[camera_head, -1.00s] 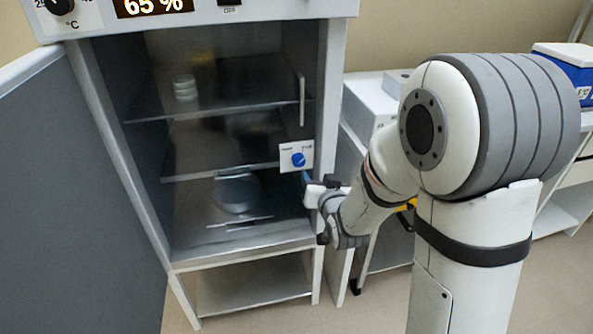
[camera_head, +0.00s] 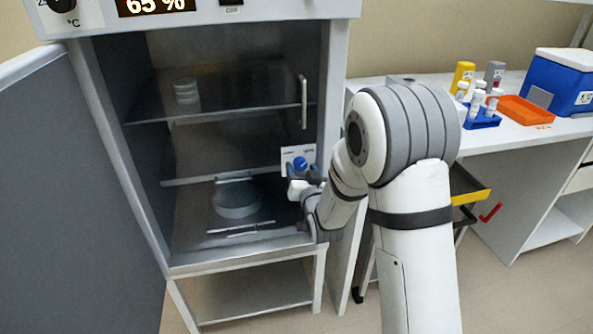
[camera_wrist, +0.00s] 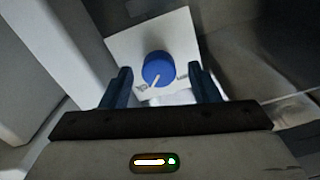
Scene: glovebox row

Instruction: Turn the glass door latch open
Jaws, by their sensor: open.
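The latch is a round blue knob (camera_head: 300,163) on a small white plate (camera_head: 288,154) at the right side of the cabinet's inner glass door (camera_head: 230,75). In the wrist view the blue knob (camera_wrist: 158,69) has a white pointer line aimed toward its lower left, near a small label. My gripper (camera_head: 305,185) is at the knob, just below it in the head view. In the wrist view my gripper (camera_wrist: 160,88) is open, with one dark blue finger on each side of the knob. Whether the fingers touch it cannot be told.
The grey outer door (camera_head: 75,190) stands swung open at left. A vertical handle (camera_head: 303,102) is above the latch. Shelves inside hold stacked dishes (camera_head: 186,90) and a round container (camera_head: 237,199). A bench (camera_head: 400,92) at right holds a blue box (camera_head: 570,82) and an orange tray (camera_head: 525,110).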

